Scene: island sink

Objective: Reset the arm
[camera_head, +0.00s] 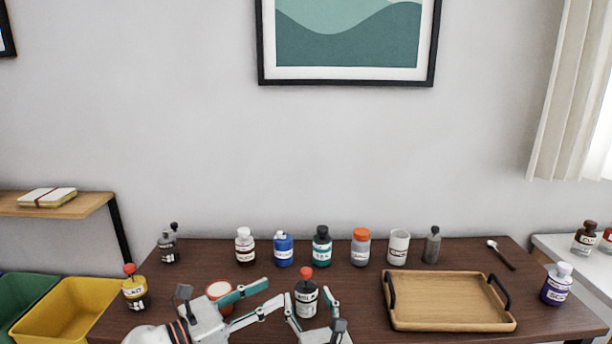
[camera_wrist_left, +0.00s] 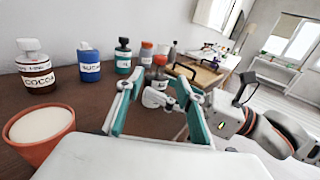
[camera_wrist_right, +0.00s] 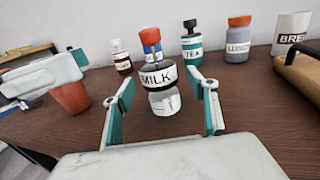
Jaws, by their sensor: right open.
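My left gripper (camera_head: 268,292) reaches in from the left over the table, fingers spread and empty, pointing right. It also shows open in the left wrist view (camera_wrist_left: 160,95). My right gripper (camera_head: 310,308) is at the front middle of the table, fingers apart. The MILK bottle (camera_head: 306,298), with a red top, stands upright just ahead of it. In the right wrist view the bottle (camera_wrist_right: 158,78) appears between the open fingers (camera_wrist_right: 162,95); I cannot tell whether they touch it. A terracotta cup with a white filling (camera_wrist_left: 40,137) stands beside my left gripper, partly hidden in the head view.
Several bottles and jars, including a blue one (camera_head: 283,249) and a green one (camera_head: 322,247), line the table's back. A wooden tray (camera_head: 450,322) with black handles lies at right.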

